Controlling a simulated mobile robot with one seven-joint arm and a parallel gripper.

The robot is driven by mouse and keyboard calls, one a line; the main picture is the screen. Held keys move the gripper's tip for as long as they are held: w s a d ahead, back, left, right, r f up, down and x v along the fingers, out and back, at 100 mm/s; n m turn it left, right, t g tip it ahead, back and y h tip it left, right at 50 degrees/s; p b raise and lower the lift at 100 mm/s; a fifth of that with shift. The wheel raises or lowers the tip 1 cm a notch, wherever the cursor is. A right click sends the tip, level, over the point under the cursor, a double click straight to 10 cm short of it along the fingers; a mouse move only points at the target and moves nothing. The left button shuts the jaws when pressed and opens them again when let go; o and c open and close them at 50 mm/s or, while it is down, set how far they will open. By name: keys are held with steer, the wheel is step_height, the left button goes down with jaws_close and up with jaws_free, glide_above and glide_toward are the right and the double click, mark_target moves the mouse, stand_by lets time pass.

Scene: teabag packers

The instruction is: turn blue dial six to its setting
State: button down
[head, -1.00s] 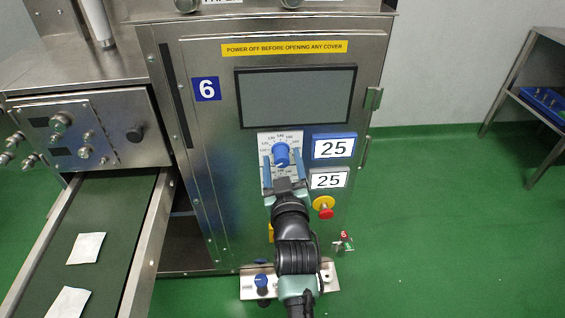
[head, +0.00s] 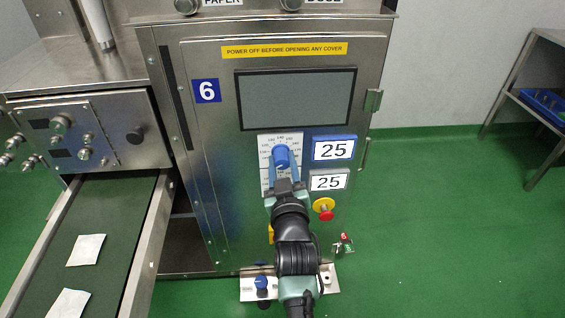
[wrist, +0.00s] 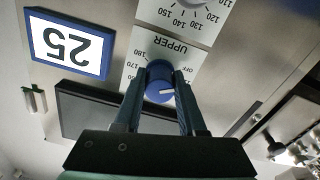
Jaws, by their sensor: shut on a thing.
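The blue dial (head: 281,155) sits on a white scale plate (head: 267,144) on the front of the steel machine marked 6 (head: 207,90). My gripper (head: 283,164) is shut on the dial, one finger on each side. In the wrist view the dial (wrist: 159,84) shows a white pointer line between the fingers (wrist: 160,100). The plate there reads UPPER, with part of its scale hidden by the fingers. A blue-framed sign (head: 334,148) beside the dial reads 25. A grey-framed sign (head: 329,180) below it also reads 25.
A red stop button on a yellow ring (head: 323,209) is right of my gripper. A dark screen (head: 297,98) is above the dial. A conveyor (head: 110,225) with white packets runs at left.

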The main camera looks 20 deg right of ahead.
steer(key=m+p, duration=0.1)
steer(key=m, duration=0.4)
steer(key=shift+a+m, duration=0.1)
steer(key=shift+m, duration=0.2)
steer(key=m+p, duration=0.1)
steer(key=m, duration=0.4)
steer(key=shift+a+m, duration=0.1)
steer(key=shift+m, duration=0.3)
steer(key=shift+c, duration=2.4)
jaws_free()
